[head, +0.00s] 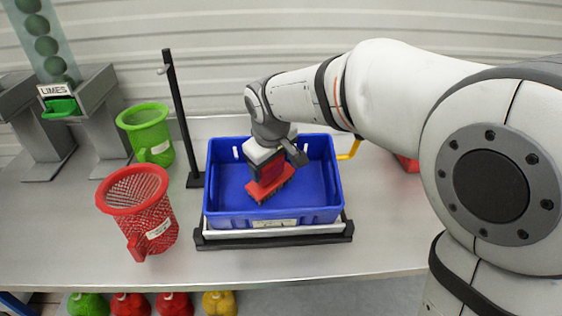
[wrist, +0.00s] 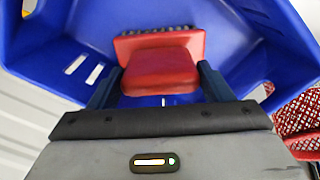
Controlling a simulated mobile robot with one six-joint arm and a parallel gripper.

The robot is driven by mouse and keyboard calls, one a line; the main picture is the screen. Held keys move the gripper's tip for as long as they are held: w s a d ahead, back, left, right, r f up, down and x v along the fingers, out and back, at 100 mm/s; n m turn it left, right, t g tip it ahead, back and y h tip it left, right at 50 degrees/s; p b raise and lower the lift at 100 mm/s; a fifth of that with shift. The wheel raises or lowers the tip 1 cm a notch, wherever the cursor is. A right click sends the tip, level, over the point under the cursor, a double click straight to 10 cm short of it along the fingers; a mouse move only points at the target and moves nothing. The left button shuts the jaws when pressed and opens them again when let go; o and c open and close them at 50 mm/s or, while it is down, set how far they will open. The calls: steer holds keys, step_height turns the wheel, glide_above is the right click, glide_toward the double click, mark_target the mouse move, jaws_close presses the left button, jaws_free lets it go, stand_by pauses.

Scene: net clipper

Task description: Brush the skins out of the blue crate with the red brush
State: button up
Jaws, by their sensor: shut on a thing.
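The blue crate (head: 318,180) stands on a black and white stand on the grey table. My gripper (head: 263,172) reaches down inside the crate and is shut on the red brush (head: 271,186). In the wrist view the brush (wrist: 160,68) sits between the two dark fingers of my gripper (wrist: 160,95), its dark bristles showing at the far edge. The blue crate (wrist: 225,35) surrounds it in that view. The brush and my arm hide part of the crate floor. I cannot make out any skins on the floor that shows.
A red net basket (head: 137,205) and a green basket (head: 147,132) stand left of the crate. A black post (head: 180,120) rises close to the crate's left side. A lime dispenser (head: 60,106) is at the far left. The table front is clear.

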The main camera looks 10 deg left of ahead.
steer(key=shift+s+a, duration=0.15)
steer(key=shift+a, duration=0.65)
steer(key=shift+p+v, duration=1.65)
steer(key=shift+v, duration=1.4)
steer(key=shift+p+v, duration=0.75)
steer(key=shift+v, duration=0.5)
steer(key=shift+s+r, duration=0.1)
steer(key=shift+r, duration=0.1)
steer(key=shift+d, duration=0.15)
